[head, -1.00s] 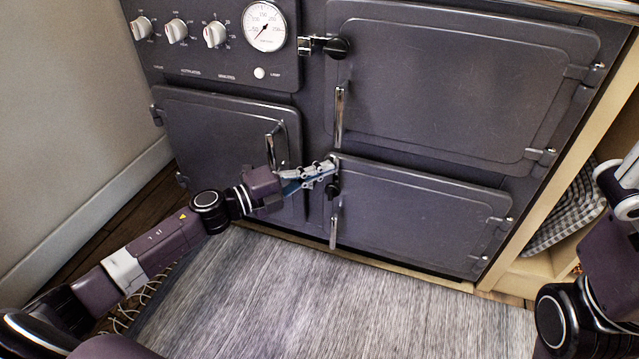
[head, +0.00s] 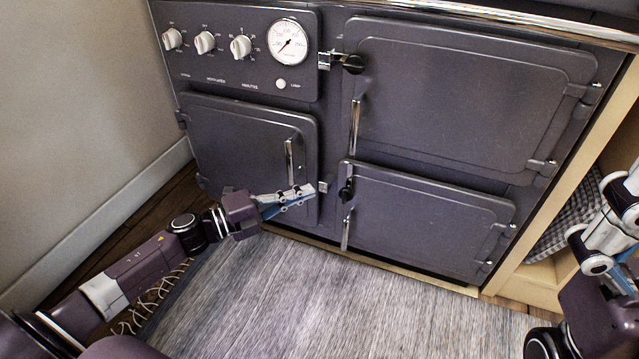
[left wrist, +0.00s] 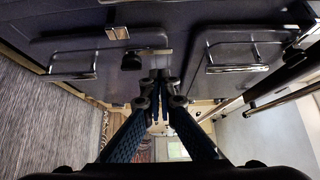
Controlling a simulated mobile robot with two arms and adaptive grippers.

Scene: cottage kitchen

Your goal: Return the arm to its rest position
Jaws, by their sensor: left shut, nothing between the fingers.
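My left gripper (head: 308,190) is shut and empty, with its silver links and blue finger pads held in front of the range cooker (head: 340,80). In the head view its fingertips show over the lower right corner of the lower left door (head: 240,140). In the left wrist view the fingers (left wrist: 158,88) come together below a door latch. My right gripper (head: 612,225) shows only in part at the right edge, and its fingertips are out of frame.
The lower right door (head: 430,220) and upper right door (head: 460,100) look shut, with upright chrome handles. A grey rug (head: 300,300) covers the floor in front. A wall (head: 80,110) stands at left, and a wooden shelf unit with checked cloth (head: 565,225) at right.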

